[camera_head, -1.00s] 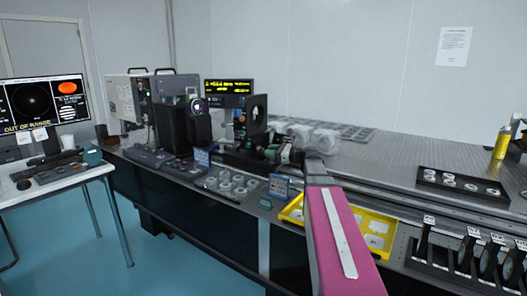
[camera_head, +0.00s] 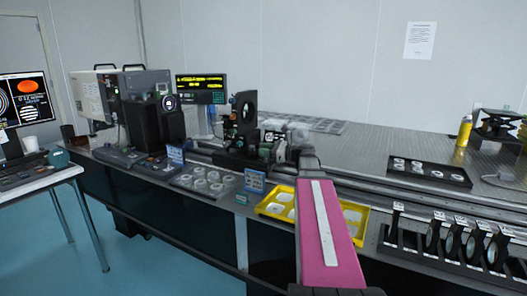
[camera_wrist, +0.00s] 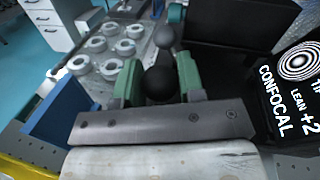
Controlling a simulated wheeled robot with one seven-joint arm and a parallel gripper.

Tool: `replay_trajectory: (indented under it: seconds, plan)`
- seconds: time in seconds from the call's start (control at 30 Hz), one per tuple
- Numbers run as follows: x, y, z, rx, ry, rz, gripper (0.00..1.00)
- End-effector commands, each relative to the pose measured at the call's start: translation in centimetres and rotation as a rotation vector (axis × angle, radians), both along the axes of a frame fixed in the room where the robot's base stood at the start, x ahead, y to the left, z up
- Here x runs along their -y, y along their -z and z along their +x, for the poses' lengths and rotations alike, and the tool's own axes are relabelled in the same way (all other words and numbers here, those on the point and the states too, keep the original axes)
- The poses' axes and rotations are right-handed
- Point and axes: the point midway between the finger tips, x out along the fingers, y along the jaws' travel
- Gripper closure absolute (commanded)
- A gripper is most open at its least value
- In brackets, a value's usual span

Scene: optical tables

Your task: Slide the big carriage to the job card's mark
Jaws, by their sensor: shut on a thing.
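The big carriage (camera_head: 240,152) is dark, carries an upright black mount with a round opening (camera_head: 247,110), and sits on the long rail. My gripper (camera_head: 280,147) is at its right side in the head view. In the wrist view my gripper's green-padded jaws (camera_wrist: 160,82) are closed around a dark ball-shaped knob (camera_wrist: 161,84). A dark block, apparently part of the carriage (camera_wrist: 235,22), shows beyond them. Two small blue cards stand at the table's front, one left (camera_head: 175,154) and one nearer (camera_head: 254,181); their writing is too small to read.
A yellow tray (camera_head: 270,209) lies below my arm. A tray of rings (camera_head: 203,184) is left of it. The rail (camera_head: 350,178) runs on right, past a black tray (camera_head: 455,180) and several upright lens holders (camera_head: 445,240). A small screen (camera_wrist: 297,85) reads "CONFOCAL", "LEAN +2".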

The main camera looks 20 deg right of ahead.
Motion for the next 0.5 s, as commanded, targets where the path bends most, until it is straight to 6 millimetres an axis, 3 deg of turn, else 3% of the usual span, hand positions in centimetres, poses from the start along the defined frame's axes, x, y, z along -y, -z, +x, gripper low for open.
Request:
replay_trajectory:
  seconds: [0.2, 0.23, 0.3, 0.5]
  plan:
    - [-0.01, 0.03, -0.04, -0.001, -0.001, -0.001, 1.0]
    - [-0.01, 0.03, -0.04, -0.001, -0.001, -0.001, 0.58]
    - [-0.01, 0.03, -0.02, -0.001, -0.001, -0.001, 0.4]
    - [-0.01, 0.01, 0.0, 0.0, 0.0, 0.0, 0.4]
